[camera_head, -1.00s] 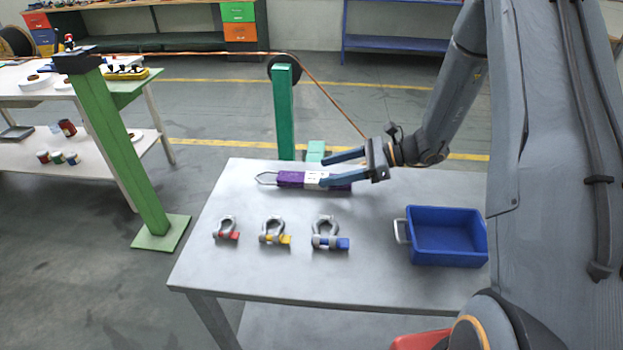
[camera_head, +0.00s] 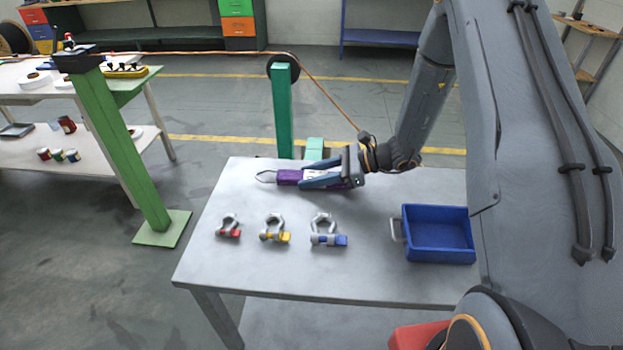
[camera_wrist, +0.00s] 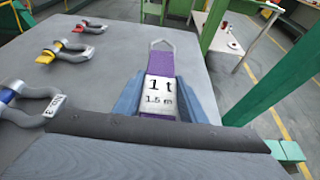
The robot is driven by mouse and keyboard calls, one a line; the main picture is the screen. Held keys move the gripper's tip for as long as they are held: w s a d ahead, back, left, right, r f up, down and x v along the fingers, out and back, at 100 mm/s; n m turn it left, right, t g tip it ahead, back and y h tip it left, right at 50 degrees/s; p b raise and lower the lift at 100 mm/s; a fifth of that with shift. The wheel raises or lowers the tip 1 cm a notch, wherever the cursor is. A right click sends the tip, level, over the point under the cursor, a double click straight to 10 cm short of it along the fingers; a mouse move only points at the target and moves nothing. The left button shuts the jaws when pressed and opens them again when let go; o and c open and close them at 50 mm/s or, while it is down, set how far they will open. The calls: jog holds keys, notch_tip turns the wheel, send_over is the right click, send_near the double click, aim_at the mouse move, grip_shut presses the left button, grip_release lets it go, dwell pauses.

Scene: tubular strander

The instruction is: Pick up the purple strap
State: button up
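The purple strap (camera_head: 288,177) lies on the grey table, with a metal loop at its left end. It also shows in the wrist view (camera_wrist: 160,63), where its white label reads "1 t 1.5 m". My gripper (camera_head: 305,179) is low at the table, its two blue fingers on either side of the labelled part. In the wrist view, the fingers (camera_wrist: 160,95) flank the label closely, with no clear gap. I cannot tell whether they press on the strap. My gripper hides part of the strap's right portion in the head view.
Red (camera_head: 229,228), yellow (camera_head: 274,230) and blue (camera_head: 325,232) pin shackles stand in a row nearer the front of the table (camera_head: 250,270). A blue bin (camera_head: 440,256) is at the right. A green post (camera_head: 283,110) rises behind the table.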

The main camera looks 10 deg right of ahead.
aim_at(311, 175)
jog(key=shift+c, duration=1.2)
jog(key=shift+r+b, duration=1.15)
jog(key=shift+r, duration=3.9)
